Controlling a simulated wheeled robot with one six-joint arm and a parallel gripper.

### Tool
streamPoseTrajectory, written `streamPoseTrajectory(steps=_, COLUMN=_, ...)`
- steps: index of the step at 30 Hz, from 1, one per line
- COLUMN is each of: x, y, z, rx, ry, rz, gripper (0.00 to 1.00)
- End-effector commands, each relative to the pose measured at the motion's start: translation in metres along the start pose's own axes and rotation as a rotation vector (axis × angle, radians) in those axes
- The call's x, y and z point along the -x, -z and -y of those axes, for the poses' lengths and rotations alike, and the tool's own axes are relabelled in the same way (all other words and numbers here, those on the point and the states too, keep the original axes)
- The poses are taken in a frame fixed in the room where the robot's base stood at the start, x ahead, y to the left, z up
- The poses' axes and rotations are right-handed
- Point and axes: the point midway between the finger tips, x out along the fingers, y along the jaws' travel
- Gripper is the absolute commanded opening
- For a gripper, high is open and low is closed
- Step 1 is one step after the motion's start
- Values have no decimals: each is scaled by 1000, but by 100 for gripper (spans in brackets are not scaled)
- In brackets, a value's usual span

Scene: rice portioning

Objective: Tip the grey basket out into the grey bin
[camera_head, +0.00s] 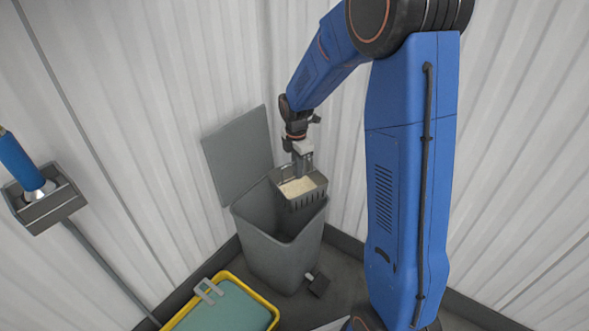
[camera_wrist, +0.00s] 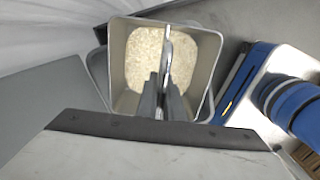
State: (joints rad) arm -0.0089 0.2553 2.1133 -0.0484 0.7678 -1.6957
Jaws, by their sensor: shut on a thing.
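The grey basket (camera_head: 309,199) holds pale rice and hangs over the right part of the open grey bin (camera_head: 282,258). It looks roughly level, with the rice inside it. My gripper (camera_head: 303,168) is shut on the basket from above. In the wrist view the basket (camera_wrist: 212,62) shows from above, with rice on its floor, and my gripper's fingers (camera_wrist: 163,92) close on a thin upright part of it. The bin's lid (camera_head: 238,155) is raised and leans back towards the wall. The basket hides part of the bin's mouth, and the bin's floor is not visible.
A yellow-rimmed tray (camera_head: 236,276) with a green inside stands at the front left of the bin. A grey wall holder (camera_head: 46,205) with a blue-handled tool (camera_head: 20,161) is at the left. White ribbed walls (camera_head: 180,90) stand close behind the bin.

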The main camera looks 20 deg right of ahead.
Motion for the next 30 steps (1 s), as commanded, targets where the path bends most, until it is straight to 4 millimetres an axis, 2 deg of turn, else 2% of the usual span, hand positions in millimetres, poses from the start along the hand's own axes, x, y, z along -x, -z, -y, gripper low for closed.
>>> streamPoseTrajectory(steps=30, x=38, y=36, z=-1, rx=7, ry=-3, rz=632, gripper=0)
